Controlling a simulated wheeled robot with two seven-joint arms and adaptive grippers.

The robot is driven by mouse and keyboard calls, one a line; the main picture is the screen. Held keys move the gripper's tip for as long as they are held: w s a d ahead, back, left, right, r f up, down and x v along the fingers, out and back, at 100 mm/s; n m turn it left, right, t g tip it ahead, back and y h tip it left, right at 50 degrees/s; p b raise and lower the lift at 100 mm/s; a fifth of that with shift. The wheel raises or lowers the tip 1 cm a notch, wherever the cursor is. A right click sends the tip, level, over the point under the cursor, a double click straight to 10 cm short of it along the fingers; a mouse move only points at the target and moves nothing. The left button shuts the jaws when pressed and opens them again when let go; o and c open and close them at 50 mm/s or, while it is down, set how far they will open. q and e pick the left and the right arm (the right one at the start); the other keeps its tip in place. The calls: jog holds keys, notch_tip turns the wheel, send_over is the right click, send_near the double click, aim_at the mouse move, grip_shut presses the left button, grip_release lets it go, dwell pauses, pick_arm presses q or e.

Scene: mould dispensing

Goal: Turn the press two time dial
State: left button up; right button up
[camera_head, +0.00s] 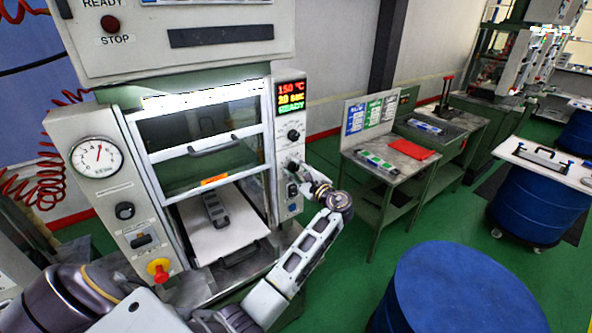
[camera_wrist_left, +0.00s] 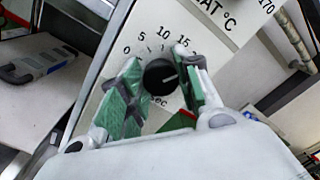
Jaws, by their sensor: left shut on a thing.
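The time dial (camera_wrist_left: 158,78) is a black round knob on the pale panel, with a scale of 0, 5, 10, 15 and "sec" in the left wrist view. Its white mark points to the right. My left gripper (camera_wrist_left: 157,68) has its green-padded fingers on either side of the knob and is shut on it. In the head view my left gripper (camera_head: 302,175) is at the right-hand control panel of the press (camera_head: 125,115), and the wrist hides part of the panel. The display (camera_head: 291,97) reads 150 °C, a seconds value and READY. My right gripper is not in view.
Another knob (camera_head: 293,135) is above my gripper on the panel. A grey mould (camera_head: 216,210) lies on the press's pale plate (camera_head: 237,232). A blue drum (camera_head: 460,290) stands at lower right, and a side table (camera_head: 395,160) stands to the right.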

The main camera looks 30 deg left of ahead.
pick_arm(q)
jog(key=m, duration=0.5)
jog(key=shift+m, duration=0.6)
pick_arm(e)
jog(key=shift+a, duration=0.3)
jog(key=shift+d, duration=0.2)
pick_arm(q)
jog(key=o, duration=1)
jog(key=shift+o, duration=0.2)
jog(key=v, duration=1.2)
jog(key=shift+r, duration=0.1)
